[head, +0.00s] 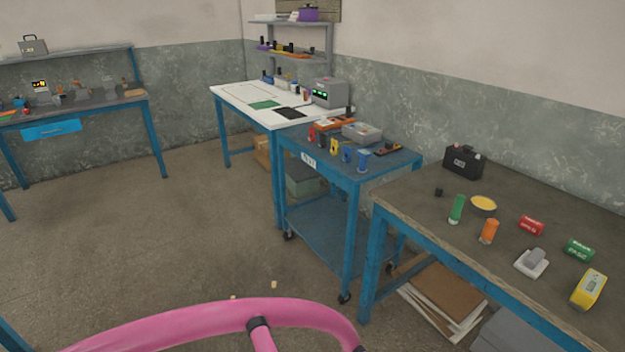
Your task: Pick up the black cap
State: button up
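A small black thing (438,191), which looks like the black cap, sits on the brown-topped workbench (405,204) at the right. It stands near the bench's left end, left of the black case and behind the green cylinder. It is too small to make out in detail. My pink arm curves across the bottom of the head view, far from the bench top in the picture. My gripper is not in view.
The bench also bears a black case (463,161), a green cylinder (457,209), a yellow-topped dish (483,205), an orange cylinder (489,231), red (531,225) and green (579,249) cans and a yellow device (588,289). A blue cart (340,170) stands beside it. The left floor is open.

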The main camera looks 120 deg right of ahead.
aim_at(439, 190)
jog(key=z, duration=5.15)
jog(key=i+l, duration=0.1)
jog(key=i, duration=0.3)
jog(key=i+l+u, duration=0.1)
jog(key=i, duration=0.3)
jog(key=i+l, duration=0.15)
jog(key=i, duration=0.25)
